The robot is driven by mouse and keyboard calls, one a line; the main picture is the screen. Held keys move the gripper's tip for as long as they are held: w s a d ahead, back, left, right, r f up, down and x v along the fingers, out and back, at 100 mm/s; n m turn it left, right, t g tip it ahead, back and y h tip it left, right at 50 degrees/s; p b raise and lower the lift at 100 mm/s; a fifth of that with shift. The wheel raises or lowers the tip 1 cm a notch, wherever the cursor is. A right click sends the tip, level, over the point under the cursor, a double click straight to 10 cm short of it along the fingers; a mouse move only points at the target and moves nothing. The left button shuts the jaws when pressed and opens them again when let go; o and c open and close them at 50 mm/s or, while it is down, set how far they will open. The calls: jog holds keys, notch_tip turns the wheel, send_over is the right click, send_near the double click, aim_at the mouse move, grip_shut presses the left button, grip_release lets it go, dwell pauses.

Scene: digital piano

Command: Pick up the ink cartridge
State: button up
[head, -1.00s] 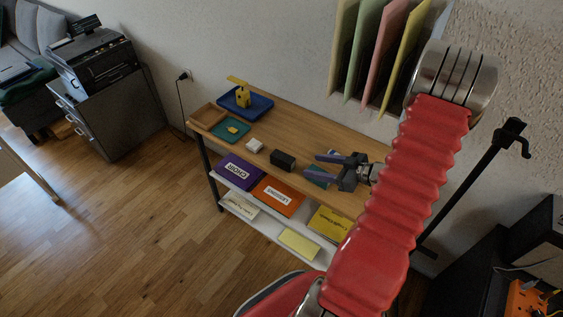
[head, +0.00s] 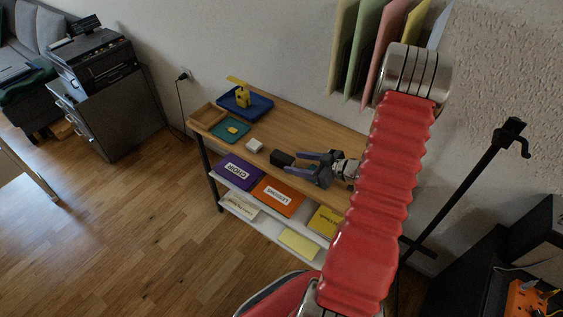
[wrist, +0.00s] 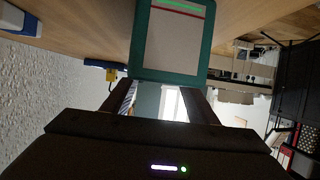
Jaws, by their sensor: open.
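My gripper (head: 299,161) is open and low over the shelf. In the wrist view a teal-edged box (wrist: 175,45) with a pale label and red and green stripes is close in front of my gripper (wrist: 157,92). I cannot tell whether this is the same block.
A white block (head: 254,145), a teal tray (head: 240,138) with a yellow piece and a blue tray (head: 262,105) with a yellow object stand further left. The wall and hanging folders (head: 375,45) are behind. A black stand (head: 470,185) is at right.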

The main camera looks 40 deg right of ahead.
aim_at(293, 162)
jog(key=x, duration=0.5)
dwell(0.5)
jog(key=c, duration=1.1)
jog(key=shift+r, duration=0.1)
jog(key=shift+r, duration=4.95)
